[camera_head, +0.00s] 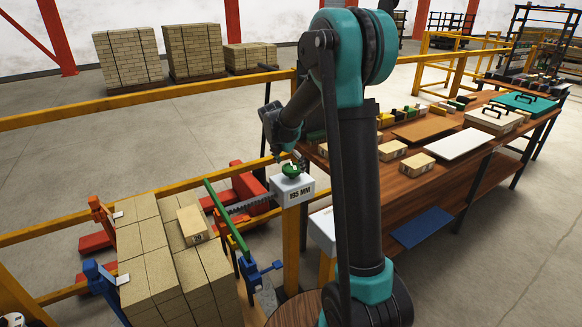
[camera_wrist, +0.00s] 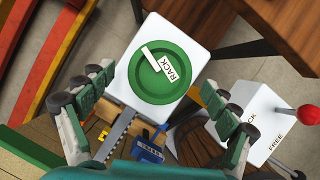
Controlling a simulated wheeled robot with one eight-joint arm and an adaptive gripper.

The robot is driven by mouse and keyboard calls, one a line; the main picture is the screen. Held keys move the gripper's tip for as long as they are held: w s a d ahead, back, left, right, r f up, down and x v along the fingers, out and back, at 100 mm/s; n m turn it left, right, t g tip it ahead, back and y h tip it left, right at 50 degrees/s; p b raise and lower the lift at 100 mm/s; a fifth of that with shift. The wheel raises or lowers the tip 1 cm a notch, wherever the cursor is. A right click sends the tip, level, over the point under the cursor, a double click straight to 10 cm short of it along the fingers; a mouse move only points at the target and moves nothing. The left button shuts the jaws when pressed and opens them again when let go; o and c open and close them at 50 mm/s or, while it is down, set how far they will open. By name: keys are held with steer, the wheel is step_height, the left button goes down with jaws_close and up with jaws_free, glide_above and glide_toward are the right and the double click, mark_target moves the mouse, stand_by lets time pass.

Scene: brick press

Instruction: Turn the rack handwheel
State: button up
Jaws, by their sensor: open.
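The green rack handwheel (camera_wrist: 152,84) lies flat on a white box (camera_wrist: 187,30). A "RACK" label and a pale pointer-like bar show on it. In the head view, the handwheel (camera_head: 291,171) tops the white box (camera_head: 294,189), whose front reads "195 MM". My gripper (camera_wrist: 157,78) is open, its fingers at the left and right of the wheel in the wrist view. The head view shows my gripper (camera_head: 287,157) just above the wheel; whether the fingers touch it cannot be told. A toothed rack bar (camera_wrist: 119,131) runs from the box.
A second white box (camera_wrist: 257,122) with a red-knobbed lever (camera_wrist: 309,115) and "FREE" lettering stands close to the right finger. A brick stack (camera_head: 148,250) with a loose brick marked 20 (camera_head: 194,225) is at the left. Yellow rails (camera_head: 150,108) and a wooden table (camera_head: 440,165) border the area.

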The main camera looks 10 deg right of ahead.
steer(key=shift+w+d+f, duration=0.15)
steer(key=shift+d+f, duration=0.05)
steer(key=shift+f, duration=0.35)
steer(key=c, duration=1.2)
steer(key=shift+o, duration=0.2)
